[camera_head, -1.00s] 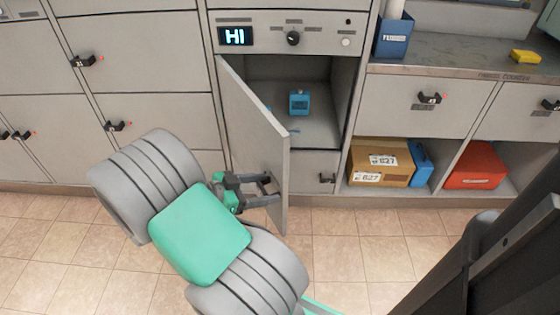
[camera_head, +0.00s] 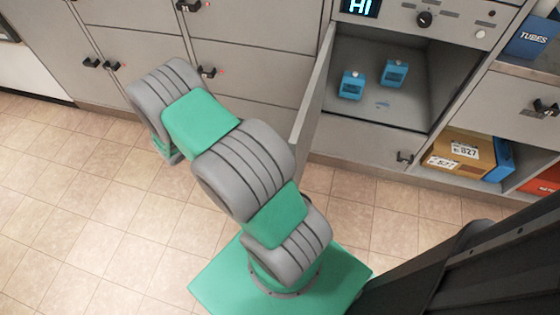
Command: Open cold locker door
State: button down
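The locker door (camera_head: 313,100) under the lit "HI" display (camera_head: 360,6) stands swung wide open, hinged at its left side and seen nearly edge-on. The open compartment (camera_head: 440,62) holds two small blue items, one at the left (camera_head: 351,85) and one at the right (camera_head: 394,73). My arm crosses the view in front of the lockers, to the left of the open door. My gripper is not visible; the end of my arm is at the far left, apart from the door.
A black knob (camera_head: 424,19) sits on the panel above the compartment. A lower shelf at the right holds a cardboard box (camera_head: 461,147) and a blue item. Closed lockers with black handles stand at the left. The tiled floor (camera_head: 70,190) is clear at the left.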

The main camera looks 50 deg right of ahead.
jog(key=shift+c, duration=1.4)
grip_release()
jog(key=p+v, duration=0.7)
jog(key=p, duration=0.2)
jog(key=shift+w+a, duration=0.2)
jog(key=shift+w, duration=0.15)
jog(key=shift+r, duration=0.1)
